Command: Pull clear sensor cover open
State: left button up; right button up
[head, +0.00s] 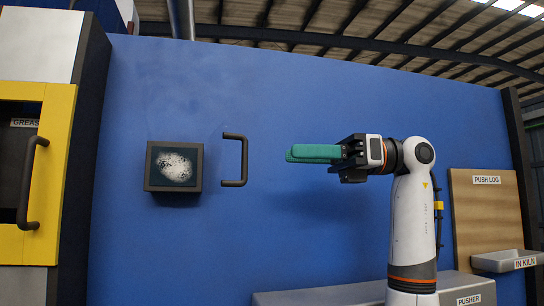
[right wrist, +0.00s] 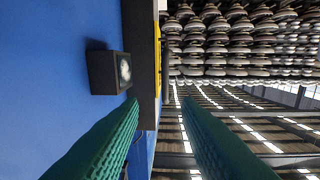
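A dark square sensor box (head: 150,182) with a speckled white face is fixed to the blue wall in the head view. It also shows in the right wrist view (right wrist: 103,74). A dark bracket-shaped handle (head: 244,160) stands upright to the right of the box. The clear cover itself is hard to make out; only faint edges show between box and handle. My right gripper (head: 290,153), with green fingers, points left, to the right of the handle and apart from it. In the right wrist view its fingers (right wrist: 161,100) are spread with nothing between them. My left gripper is out of view.
A yellow-framed cabinet door with a dark handle (head: 31,182) stands at the far left. A wooden panel marked PUSH LOG (head: 487,215) and a pale tray (head: 505,261) are at right. A grey ledge (head: 330,297) runs below. Insulator stacks (right wrist: 240,40) show in the wrist view.

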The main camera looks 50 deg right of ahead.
jog(key=shift+v, duration=1.3)
